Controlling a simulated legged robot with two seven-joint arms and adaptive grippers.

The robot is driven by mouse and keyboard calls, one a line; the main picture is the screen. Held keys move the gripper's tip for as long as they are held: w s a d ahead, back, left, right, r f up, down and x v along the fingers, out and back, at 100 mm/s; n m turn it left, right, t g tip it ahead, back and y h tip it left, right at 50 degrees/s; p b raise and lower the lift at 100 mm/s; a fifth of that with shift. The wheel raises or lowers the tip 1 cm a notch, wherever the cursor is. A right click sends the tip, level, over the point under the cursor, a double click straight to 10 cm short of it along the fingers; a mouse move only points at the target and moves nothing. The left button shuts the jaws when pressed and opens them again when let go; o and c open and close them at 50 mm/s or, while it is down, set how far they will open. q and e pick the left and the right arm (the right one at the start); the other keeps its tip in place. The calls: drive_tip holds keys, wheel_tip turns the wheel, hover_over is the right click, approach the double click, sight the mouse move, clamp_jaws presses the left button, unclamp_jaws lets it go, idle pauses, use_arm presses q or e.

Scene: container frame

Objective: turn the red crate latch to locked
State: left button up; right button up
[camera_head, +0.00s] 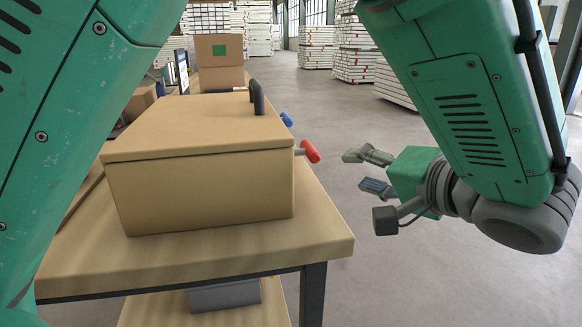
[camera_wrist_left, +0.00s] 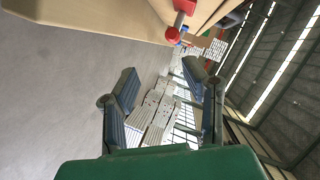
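The tan crate (camera_head: 200,175) stands on a wooden table, its lid shut, with a black handle (camera_head: 258,97) on top. The red latch (camera_head: 311,151) sticks out from the crate's right side on a short grey stem, its red grip tilted. It also shows at the top of the left wrist view (camera_wrist_left: 173,35), beside the crate's edge.
A blue latch (camera_head: 286,119) sits farther back on the same side. The wooden table's front edge (camera_head: 220,268) and right corner lie near the gripper. A box with a green mark (camera_head: 219,50) and a screen (camera_head: 183,70) stand behind. Open floor lies to the right.

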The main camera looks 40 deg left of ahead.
sight(310, 152)
use_arm(q)
drive_tip(key=shift+n+y, duration=0.4)
drive_tip(key=shift+n, duration=0.1)
drive_tip(key=x, duration=0.9)
drive_tip(key=r+b+x, duration=0.1)
drive_tip(key=x, duration=0.3)
drive_tip(key=shift+a, duration=0.55)
drive_tip(key=shift+d+r, duration=0.1)
drive_tip(key=shift+d, duration=0.05)
clamp_jaws()
